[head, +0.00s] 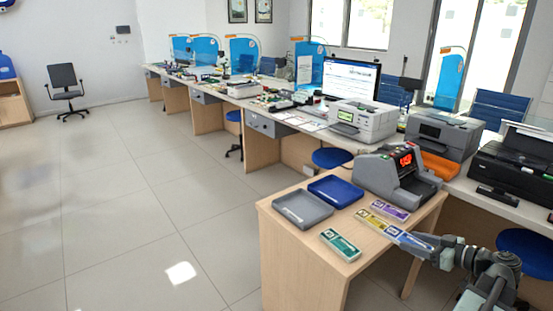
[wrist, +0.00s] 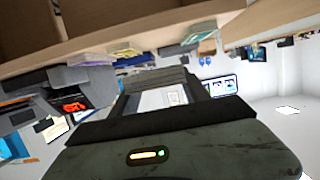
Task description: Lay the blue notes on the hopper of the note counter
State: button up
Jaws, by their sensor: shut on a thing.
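The blue notes (head: 408,239) are a flat banded bundle at the right front of the wooden side table in the head view. My gripper (head: 428,243) is shut on their right end. Whether they touch the table or hang just above it is hard to tell. The grey note counter (head: 374,176) stands behind them at the back of the table, with a red lit display (head: 407,160). In the wrist view the counter's red display (wrist: 73,107) shows at the left, in a rolled picture. My gripper's dark body fills the bottom there, and I cannot clearly make out the notes.
Yellow notes (head: 371,221) lie just left of the blue ones, purple notes (head: 390,210) behind, green notes (head: 341,244) nearer the front. A grey tray (head: 302,222) and a blue tray (head: 335,203) sit left of the counter. Printers (head: 443,133) stand on the long counter behind.

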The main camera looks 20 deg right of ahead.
aim_at(415, 243)
notch_tip(415, 243, up, 18)
jog(key=p, duration=1.6)
